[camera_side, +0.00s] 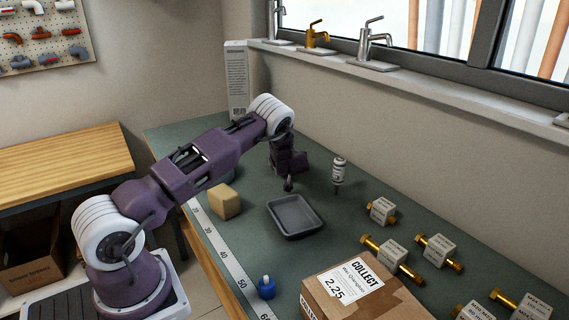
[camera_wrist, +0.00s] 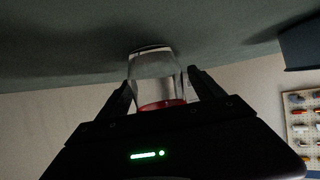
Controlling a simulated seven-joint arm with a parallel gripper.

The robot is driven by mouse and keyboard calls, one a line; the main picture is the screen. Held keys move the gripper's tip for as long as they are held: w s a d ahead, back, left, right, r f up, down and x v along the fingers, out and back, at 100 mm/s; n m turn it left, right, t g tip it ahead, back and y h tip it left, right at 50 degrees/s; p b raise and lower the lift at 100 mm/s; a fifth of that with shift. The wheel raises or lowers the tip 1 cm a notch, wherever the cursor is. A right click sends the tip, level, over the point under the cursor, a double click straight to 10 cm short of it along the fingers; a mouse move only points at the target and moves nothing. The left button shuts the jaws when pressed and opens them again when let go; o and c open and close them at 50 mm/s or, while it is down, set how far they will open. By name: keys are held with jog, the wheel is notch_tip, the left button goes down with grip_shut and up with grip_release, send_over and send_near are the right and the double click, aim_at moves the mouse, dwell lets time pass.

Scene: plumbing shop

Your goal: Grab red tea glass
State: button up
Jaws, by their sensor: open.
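In the wrist view a clear glass with red at one end (camera_wrist: 157,80) stands between the two fingers of my gripper (camera_wrist: 160,82). The fingers are open, one on each side of the glass. I cannot tell whether either finger touches it. The red part is close to the gripper's body, and the other end meets the green table. In the side view my gripper (camera_side: 289,184) is low over the table's far part, and I cannot make out the glass there.
On the green table (camera_side: 340,220) are a grey tray (camera_side: 295,216), a tan block (camera_side: 225,201), a small white bottle (camera_side: 338,172), a blue bottle (camera_side: 266,287) and a cardboard box (camera_side: 362,290). Several labelled brass fittings (camera_side: 392,257) lie at right. A tall white box (camera_side: 237,80) stands behind.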

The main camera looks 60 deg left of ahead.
jog(key=c, duration=1.5)
